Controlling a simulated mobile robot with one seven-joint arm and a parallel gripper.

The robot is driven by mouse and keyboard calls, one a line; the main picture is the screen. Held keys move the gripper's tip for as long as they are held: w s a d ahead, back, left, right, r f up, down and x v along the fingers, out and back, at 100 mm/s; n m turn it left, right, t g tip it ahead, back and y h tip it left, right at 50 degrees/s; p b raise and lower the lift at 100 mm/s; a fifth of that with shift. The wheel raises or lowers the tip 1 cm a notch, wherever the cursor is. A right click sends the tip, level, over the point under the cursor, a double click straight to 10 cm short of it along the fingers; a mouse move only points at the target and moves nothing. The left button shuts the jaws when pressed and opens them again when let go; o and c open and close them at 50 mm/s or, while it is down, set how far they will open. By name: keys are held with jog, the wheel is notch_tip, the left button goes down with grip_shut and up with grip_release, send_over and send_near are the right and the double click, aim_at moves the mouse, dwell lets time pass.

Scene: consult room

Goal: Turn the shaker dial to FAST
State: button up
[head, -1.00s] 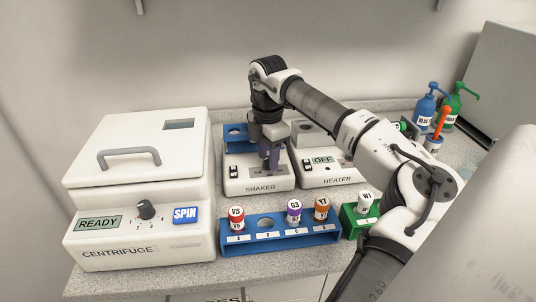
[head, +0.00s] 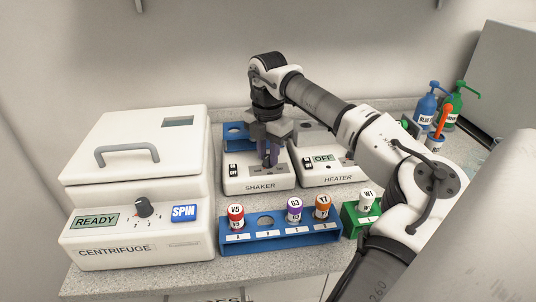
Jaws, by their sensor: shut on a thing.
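The white shaker (head: 258,180) stands on the counter in the middle of the head view, its name on the front edge. My gripper (head: 269,164) points down at the shaker's front panel. Its fingers are shut on the shaker dial, which they mostly hide. The dial's pointer and its speed marks cannot be read at this size. A small black-and-white switch (head: 233,171) sits on the panel left of the fingers.
The heater (head: 338,178) stands close on the right. The centrifuge (head: 120,252) is at left. A blue rack (head: 283,242) with capped tubes and a green rack (head: 349,222) stand in front. Pump bottles (head: 427,106) are at the back right.

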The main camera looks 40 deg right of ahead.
aim_at(268, 156)
jog(key=n, duration=0.4)
jog(key=shift+n+b, duration=0.3)
jog(key=shift+b, duration=0.05)
jog(key=n, duration=1)
jog(key=shift+n, duration=0.4)
jog(key=shift+n+p, duration=0.4)
jog(key=shift+n, duration=1.9)
jog(key=o, duration=1)
notch_tip(268, 156, up, 14)
jog(key=shift+f+b, duration=0.1)
jog(key=shift+b, duration=0.65)
